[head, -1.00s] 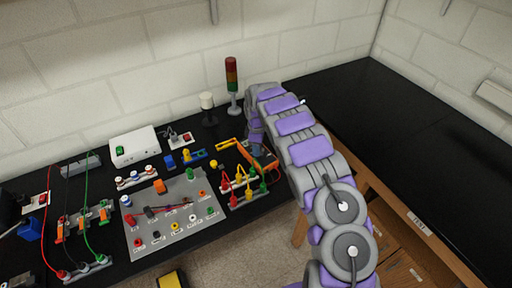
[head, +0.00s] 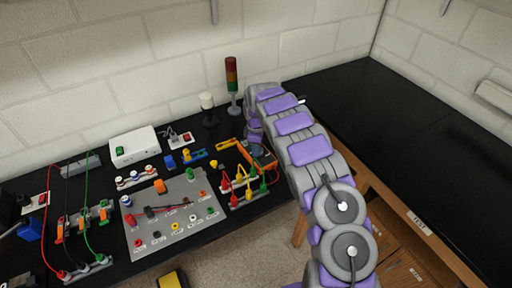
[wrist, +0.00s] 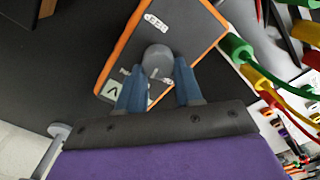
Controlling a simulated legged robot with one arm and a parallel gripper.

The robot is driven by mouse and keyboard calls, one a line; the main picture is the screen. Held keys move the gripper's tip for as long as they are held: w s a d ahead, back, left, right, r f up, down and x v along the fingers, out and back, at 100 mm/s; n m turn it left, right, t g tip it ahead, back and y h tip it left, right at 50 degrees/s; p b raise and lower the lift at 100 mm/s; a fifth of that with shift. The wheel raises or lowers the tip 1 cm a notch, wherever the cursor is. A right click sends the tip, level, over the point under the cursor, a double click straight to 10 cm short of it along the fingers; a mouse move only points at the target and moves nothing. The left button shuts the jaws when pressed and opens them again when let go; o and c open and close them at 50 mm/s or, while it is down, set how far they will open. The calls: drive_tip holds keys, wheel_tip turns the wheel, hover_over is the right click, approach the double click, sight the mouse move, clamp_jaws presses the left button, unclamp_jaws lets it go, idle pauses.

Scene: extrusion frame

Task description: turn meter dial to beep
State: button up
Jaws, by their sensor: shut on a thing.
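The meter (wrist: 190,22) lies on the black bench, dark-faced with an orange rim. In the head view, part of its orange rim (head: 269,166) shows beside my arm. Its round grey dial (wrist: 157,58) shows in the wrist view, between the blue fingers of my gripper (wrist: 159,84). My gripper is shut on the dial, one finger on each side. The fingers hide part of the meter's face. Small white labels show on the face, one with a V-like mark. In the head view, my arm hides most of the gripper.
Red, yellow and green plugs (head: 240,184) stand close beside the meter. A grey panel (head: 205,213) with sockets and leads lies to the left. A signal tower (head: 232,85) and a black-and-white post (head: 207,106) stand behind. The right-hand bench (head: 430,150) is clear.

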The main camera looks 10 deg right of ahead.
drive_tip(key=o, duration=1)
drive_tip(key=shift+o, duration=0.2)
drive_tip(key=shift+r, duration=0.15)
wheel_tip(320, 180, up, 17)
drive_tip(key=p, duration=0.1)
drive_tip(key=shift+w, duration=0.1)
